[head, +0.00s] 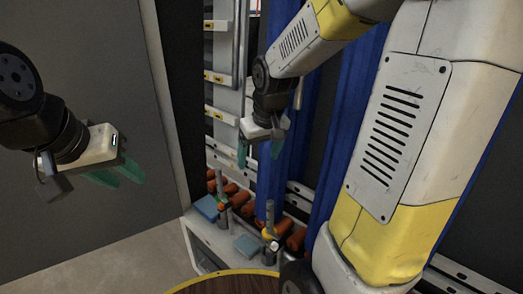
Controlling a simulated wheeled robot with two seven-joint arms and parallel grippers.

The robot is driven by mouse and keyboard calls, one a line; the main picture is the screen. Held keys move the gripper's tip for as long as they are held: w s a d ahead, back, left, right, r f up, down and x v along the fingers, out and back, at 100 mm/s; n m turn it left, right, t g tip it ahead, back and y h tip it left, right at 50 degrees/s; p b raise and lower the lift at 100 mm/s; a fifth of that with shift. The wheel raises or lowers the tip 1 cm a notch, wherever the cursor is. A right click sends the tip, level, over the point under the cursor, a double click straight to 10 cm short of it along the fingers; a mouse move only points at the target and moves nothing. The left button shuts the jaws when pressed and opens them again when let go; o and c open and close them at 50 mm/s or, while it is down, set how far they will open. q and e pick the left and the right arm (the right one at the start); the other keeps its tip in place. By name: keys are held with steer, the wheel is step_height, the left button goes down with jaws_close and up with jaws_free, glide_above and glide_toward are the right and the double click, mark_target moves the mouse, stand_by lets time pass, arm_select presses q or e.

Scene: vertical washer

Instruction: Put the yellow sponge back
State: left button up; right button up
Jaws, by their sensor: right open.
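I cannot make out a yellow sponge in the head view; only a small yellow patch (269,236) shows by the front upright metal fitting, too small to identify. My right gripper (261,154) hangs in front of the blue brushes with its green fingers apart and nothing between them. My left gripper (119,176) is at the left in front of the grey wall, away from the washer. Its green fingers are seen at an angle, so I cannot tell how far apart they are. No object shows in it.
Blue pads (207,207) lie on the pale ledge (215,239) beside upright metal fittings and orange rollers (294,238). Tall blue brushes (345,100) stand behind. A round brown top with a yellow rim (200,281) is at the bottom. My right arm hides much of the right side.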

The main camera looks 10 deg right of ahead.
steer(key=s+r+m+t, duration=0.1)
steer(key=s+r, duration=0.3)
steer(key=s, duration=0.3)
steer(key=s+r+m+t+y, duration=0.1)
steer(key=s+r, duration=0.3)
steer(key=s, duration=0.3)
steer(key=shift+s+a+r+t+y, duration=0.15)
steer(key=shift+r+t+y, duration=0.15)
steer(key=shift+r, duration=0.05)
